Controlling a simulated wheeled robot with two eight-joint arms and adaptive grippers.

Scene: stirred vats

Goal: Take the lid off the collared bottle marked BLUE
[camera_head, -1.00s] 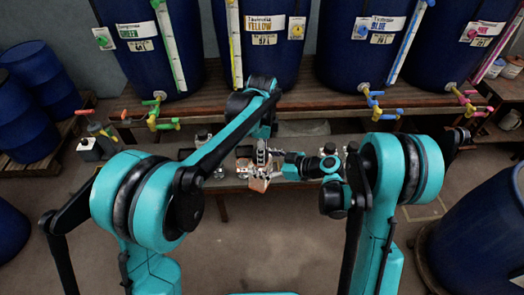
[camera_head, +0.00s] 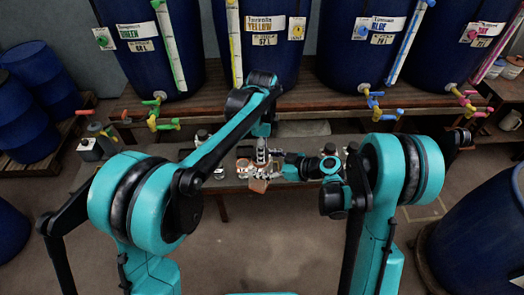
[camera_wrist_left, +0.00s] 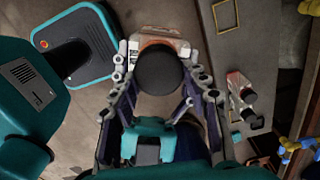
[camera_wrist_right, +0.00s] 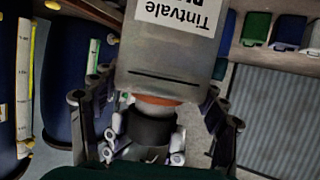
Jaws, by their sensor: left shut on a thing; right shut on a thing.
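The bottle (camera_wrist_right: 170,55) shows large and upside down in the right wrist view, its label reading Tintvale and the start of a cut-off word. An orange collar (camera_wrist_right: 160,100) sits at its neck, beside the black lid (camera_wrist_right: 150,126). In the left wrist view the round lid (camera_wrist_left: 160,70) lies between the left fingers, with the bottle beyond it. In the head view the bottle (camera_head: 258,186) hangs in front of the bench. My left gripper (camera_head: 262,152) is shut on the lid from above. My right gripper (camera_head: 274,168) is shut on the bottle from the right. Exact finger contacts are hidden.
A narrow grey bench (camera_head: 330,153) stands behind the grippers, with small bottles (camera_head: 243,167) on it. Large blue vats (camera_head: 370,45) with coloured taps line the shelf behind. Another blue drum (camera_head: 480,230) stands at the right. Floor in front of the bench is clear.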

